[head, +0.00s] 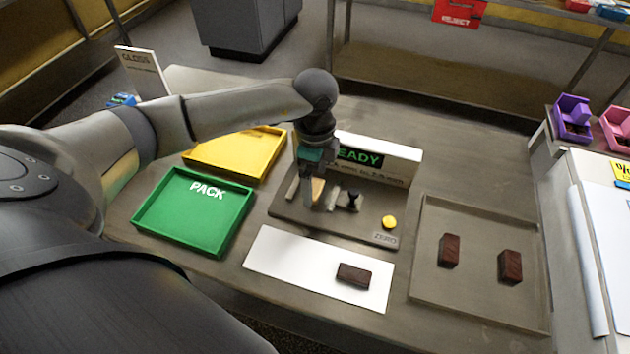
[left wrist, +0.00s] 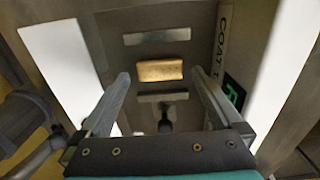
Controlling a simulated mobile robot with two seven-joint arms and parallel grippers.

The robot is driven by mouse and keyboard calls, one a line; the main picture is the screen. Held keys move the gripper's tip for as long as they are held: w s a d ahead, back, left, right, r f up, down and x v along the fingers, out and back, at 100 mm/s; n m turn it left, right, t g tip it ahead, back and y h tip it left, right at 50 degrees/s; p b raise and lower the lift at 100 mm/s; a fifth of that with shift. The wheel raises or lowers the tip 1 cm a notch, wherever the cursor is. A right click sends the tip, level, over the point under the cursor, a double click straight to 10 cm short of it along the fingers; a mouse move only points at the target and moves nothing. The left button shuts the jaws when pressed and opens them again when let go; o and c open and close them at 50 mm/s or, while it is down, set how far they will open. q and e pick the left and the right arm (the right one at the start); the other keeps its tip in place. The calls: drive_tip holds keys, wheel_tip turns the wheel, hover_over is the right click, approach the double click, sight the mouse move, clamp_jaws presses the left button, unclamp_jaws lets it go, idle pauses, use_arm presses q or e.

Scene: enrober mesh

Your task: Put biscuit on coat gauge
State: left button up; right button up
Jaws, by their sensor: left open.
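The coat gauge (head: 360,225) is a dark plate with a display reading "READY", a yellow button (head: 389,222) marked ZERO and a small black knob (head: 353,198). A tan biscuit (left wrist: 160,70) lies on the gauge plate (left wrist: 192,20) between two metal bars (left wrist: 156,37) in the left wrist view. It shows partly behind my fingers in the head view (head: 318,187). My left gripper (head: 315,196) is over the gauge, open, with its fingers pointing down and apart on either side of the biscuit. My right gripper is not in view.
A dark brown coated biscuit (head: 353,274) lies on a white strip (head: 290,262) in front. Two more (head: 449,250) sit in a grey tray (head: 480,300) at right. A green PACK tray (head: 180,240) and a yellow tray (head: 232,160) stand at left.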

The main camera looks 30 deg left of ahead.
sight(315, 189)
use_arm(q)
wheel_tip(315, 189, up, 11)
drive_tip(key=shift+f+p, duration=0.2)
drive_tip(key=shift+p, duration=0.15)
